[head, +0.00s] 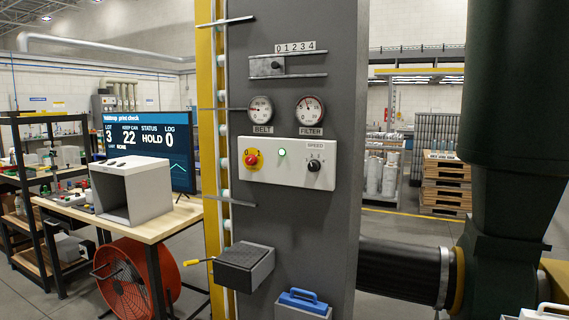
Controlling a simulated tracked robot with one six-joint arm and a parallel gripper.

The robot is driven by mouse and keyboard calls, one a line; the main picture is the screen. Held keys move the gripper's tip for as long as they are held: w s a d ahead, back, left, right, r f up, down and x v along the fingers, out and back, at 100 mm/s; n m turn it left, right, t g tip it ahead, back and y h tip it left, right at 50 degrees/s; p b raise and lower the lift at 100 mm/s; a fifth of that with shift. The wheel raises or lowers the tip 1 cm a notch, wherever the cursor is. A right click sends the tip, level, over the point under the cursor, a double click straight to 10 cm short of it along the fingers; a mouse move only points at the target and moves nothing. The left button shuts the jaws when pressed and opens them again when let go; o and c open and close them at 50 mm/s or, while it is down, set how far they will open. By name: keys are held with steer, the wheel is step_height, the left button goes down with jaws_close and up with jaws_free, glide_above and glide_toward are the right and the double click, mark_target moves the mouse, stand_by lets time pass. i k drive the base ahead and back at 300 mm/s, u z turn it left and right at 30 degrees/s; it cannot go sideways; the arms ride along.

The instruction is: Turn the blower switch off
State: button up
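A white control panel (288,164) is fixed on a grey column (340,80). On its left side is a red rotary switch (252,159) on a yellow plate, with what look like 0 and 1 marks above it. Which mark the red knob points to is too small to tell. A green lamp (282,152) beside it looks lit. A black speed knob (314,166) sits at the panel's right. None of these carries a readable "blower" label. My gripper is not in view.
Belt (261,109) and filter (310,109) gauges sit above the panel. A grey box with a yellow-tipped lever (243,266) juts out below. A workbench (150,225) stands left. A dark green machine (510,150) with a black duct (403,272) fills the right.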

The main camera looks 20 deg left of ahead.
mark_target(251, 159)
steer(key=u, duration=1.4)
steer(key=i, duration=2.15)
steer(key=u, duration=0.4)
